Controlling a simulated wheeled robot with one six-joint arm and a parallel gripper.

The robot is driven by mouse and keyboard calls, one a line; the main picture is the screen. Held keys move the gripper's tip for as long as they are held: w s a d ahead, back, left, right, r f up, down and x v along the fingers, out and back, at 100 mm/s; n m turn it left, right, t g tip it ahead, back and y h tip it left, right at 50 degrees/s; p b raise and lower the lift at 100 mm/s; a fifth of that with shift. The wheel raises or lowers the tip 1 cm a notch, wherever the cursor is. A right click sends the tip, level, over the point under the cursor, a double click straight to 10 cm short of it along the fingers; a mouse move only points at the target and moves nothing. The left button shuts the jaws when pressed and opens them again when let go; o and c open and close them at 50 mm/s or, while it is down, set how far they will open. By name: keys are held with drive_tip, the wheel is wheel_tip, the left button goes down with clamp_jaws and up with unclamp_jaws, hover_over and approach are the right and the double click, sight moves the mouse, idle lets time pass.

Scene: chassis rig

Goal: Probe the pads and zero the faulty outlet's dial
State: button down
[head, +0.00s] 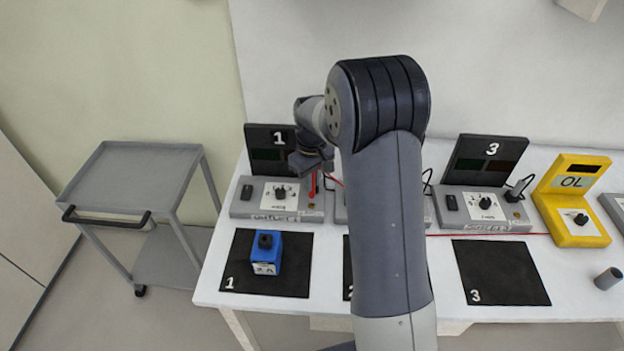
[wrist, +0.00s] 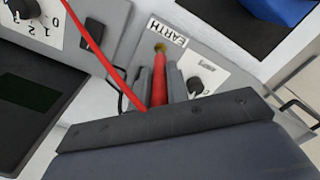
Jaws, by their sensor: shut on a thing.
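My gripper (wrist: 159,78) is shut on a red probe (wrist: 157,92). The probe's tip is at the round gold EARTH pad (wrist: 160,47) on outlet 1; I cannot tell if it touches. In the head view my gripper (head: 312,163) is over the right end of outlet 1 (head: 252,206), whose dial (head: 280,194) is visible. Outlet 3 (head: 455,217) has its own dial (head: 485,202). Outlet 2 is mostly hidden behind my arm. The yellow meter (head: 567,225) shows OL.
A blue block (head: 265,254) with a black knob stands on black mat 1 (head: 292,282). Mat 3 (head: 500,272) is empty; mat 2 is mostly hidden. A grey cup (head: 608,278) stands at right. A red cable (wrist: 98,50) trails from the probe. A grey cart (head: 130,180) stands left.

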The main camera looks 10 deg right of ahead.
drive_tip(key=shift+f+b, duration=0.4)
drive_tip(key=shift+f, duration=0.2)
idle(1.2)
drive_tip(key=shift+r+p, duration=2.5)
drive_tip(key=shift+r, duration=1.1)
